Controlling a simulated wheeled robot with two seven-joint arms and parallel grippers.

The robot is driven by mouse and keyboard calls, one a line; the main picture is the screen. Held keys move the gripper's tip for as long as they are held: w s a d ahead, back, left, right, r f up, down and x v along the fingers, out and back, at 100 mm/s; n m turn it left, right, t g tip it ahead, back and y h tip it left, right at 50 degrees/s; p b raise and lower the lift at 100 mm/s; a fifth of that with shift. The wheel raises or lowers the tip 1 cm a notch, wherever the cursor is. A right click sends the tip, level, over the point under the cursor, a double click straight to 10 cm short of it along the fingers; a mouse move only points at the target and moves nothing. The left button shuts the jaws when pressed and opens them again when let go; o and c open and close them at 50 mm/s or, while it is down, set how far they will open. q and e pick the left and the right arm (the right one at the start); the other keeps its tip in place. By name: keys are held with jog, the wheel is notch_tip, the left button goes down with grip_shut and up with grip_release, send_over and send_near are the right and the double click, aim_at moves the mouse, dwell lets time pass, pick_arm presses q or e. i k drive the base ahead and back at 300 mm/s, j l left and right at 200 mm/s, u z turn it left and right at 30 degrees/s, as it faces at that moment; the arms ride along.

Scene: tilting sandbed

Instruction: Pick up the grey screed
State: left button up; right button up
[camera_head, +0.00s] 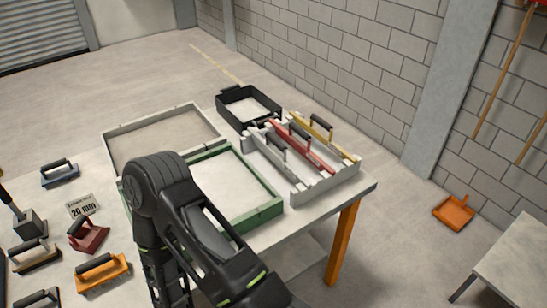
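The grey screed (291,161) is a long bar with a dark handle. It lies in the white rack (325,187) at the right of the table, as the nearest of three screeds. The red screed (313,156) and the yellow screed (338,145) lie beside it, farther to the right. A dark arm of mine comes up from the bottom edge, bends at the middle and goes down again, in front of the green-framed tray. No gripper fingers show, and nothing of mine is at the rack.
A green-framed tray (260,216), a grey-framed tray (151,119) and a black bin (228,111) stand left of and behind the rack. Hand floats, including an orange one (103,271), and a "20 mm" card (83,207) lie at left. An orange dustpan (453,213) is on the floor.

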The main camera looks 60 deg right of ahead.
aim_at(303, 185)
jog(key=i+z, duration=0.1)
jog(key=i, duration=0.25)
jog(key=z, duration=2.35)
jog(key=i+l+u, duration=0.2)
jog(key=l+u, duration=0.2)
jog(key=l, duration=1.25)
jog(key=l+u, duration=0.45)
jog(key=l, duration=1.15)
